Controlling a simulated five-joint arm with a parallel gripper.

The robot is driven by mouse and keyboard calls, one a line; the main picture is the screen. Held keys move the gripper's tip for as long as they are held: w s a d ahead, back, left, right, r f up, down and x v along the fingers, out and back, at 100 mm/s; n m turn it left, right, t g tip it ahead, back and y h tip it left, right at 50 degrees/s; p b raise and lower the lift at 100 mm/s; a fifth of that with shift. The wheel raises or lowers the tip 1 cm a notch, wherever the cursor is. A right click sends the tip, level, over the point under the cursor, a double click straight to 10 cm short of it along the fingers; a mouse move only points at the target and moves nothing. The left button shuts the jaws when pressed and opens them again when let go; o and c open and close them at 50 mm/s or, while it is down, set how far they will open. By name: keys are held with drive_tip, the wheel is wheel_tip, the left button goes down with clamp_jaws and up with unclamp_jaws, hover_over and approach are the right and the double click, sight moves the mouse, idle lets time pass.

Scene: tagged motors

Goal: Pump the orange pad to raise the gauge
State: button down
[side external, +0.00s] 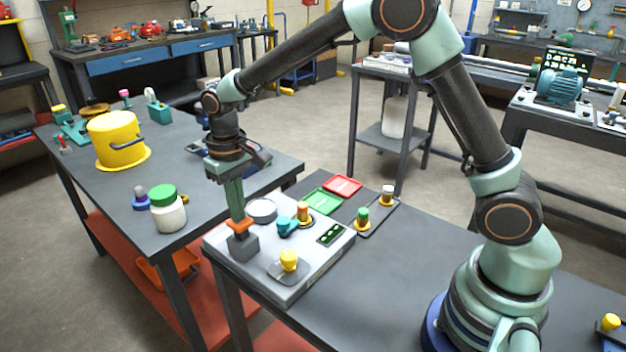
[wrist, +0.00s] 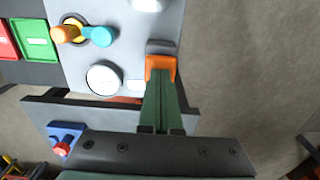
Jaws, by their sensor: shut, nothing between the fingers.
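The orange pad (side external: 240,225) tops a dark grey block (side external: 243,246) at the left corner of a light grey panel box (side external: 290,292). My gripper (side external: 238,217) points straight down with its green fingers shut and empty. Its fingertips are right at the pad's top; I cannot tell whether they press it. In the wrist view the fingers (wrist: 160,84) overlap the orange pad (wrist: 160,64), whose far edge shows beyond them. The round white gauge (wrist: 104,78) sits beside the pad; it also shows in the side view (side external: 262,210). Its needle is too small to read.
The panel also carries a yellow knob (side external: 289,260), a teal valve handle (side external: 287,225), an orange knob (side external: 303,210) and a dark strip with green lights (side external: 331,234). Red (side external: 343,187) and green (side external: 323,202) plates lie behind. A white jar (side external: 168,213) stands on the left table.

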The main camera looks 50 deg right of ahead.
drive_tip(key=shift+f, duration=0.8)
drive_tip(key=shift+r, duration=1.9)
drive_tip(key=shift+f, duration=1.9)
drive_tip(key=shift+r, duration=1.9)
